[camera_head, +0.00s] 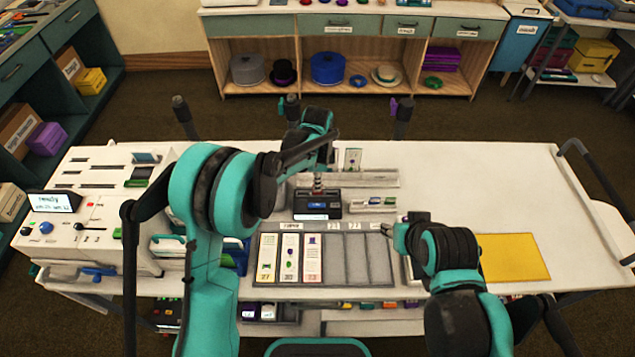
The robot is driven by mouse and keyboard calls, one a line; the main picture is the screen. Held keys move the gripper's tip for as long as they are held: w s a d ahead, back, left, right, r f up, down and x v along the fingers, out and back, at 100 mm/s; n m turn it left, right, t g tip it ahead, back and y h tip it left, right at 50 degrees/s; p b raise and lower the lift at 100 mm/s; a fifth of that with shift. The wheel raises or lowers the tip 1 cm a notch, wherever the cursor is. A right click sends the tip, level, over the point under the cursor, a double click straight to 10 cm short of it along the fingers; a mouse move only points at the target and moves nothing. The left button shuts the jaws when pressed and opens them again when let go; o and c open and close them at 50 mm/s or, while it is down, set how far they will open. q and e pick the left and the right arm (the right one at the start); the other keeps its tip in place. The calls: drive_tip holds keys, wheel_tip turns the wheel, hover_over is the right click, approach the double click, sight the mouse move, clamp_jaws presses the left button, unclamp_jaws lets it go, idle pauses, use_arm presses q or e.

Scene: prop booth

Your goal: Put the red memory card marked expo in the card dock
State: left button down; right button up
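A dark box with a small lit label on its front (318,209), which looks like the card dock, stands mid-table. My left gripper (318,183) points straight down at its top. Its fingertips look close together, with a reddish tint between them. I cannot tell whether that is the red memory card, or whether the tips touch the box. No marking that reads expo is legible. My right gripper (388,229) is low over the table, right of the card tray; its fingers are too small to read.
A control console (90,215) fills the table's left. A yellow mat (513,258) lies at right. The table's back right is clear.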

use_arm(q)
drive_tip(key=shift+f+b, duration=0.3)
drive_tip(key=shift+f, duration=0.15)
drive_tip(key=c, duration=1.6)
unclamp_jaws()
drive_tip(key=shift+c, duration=0.2)
wheel_tip(320, 180, up, 12)
